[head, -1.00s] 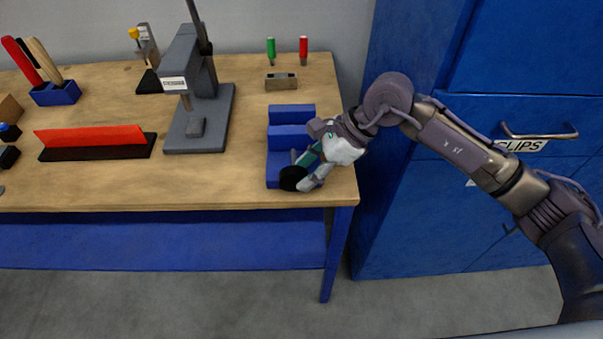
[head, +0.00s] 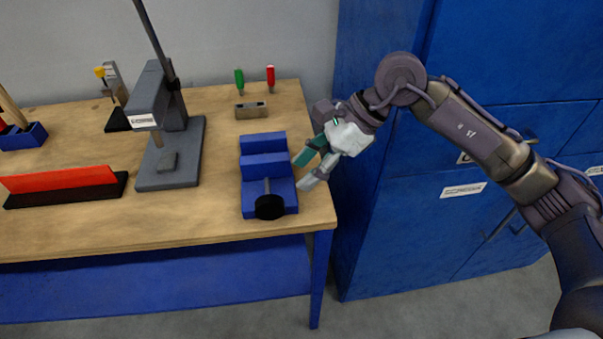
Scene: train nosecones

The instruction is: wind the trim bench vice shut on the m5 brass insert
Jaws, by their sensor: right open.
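The blue bench vice (head: 254,199) stands at the right front of the wooden bench. Its two blue jaw blocks sit close together, the back one (head: 262,142) just behind the front one (head: 265,165); I cannot tell whether they touch. A grey screw runs forward to a round black handle (head: 269,207) at the bench's front edge. No brass insert can be made out between the jaws. My right gripper (head: 302,172) is open and empty, just right of the vice and apart from the handle. My left gripper is out of view.
A grey press (head: 150,97) stands left of the vice. A small block (head: 251,110) and green (head: 239,80) and red (head: 271,77) tools are behind. A red piece (head: 60,180) lies at left. Blue cabinets (head: 400,225) flank the bench (head: 215,225) on the right.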

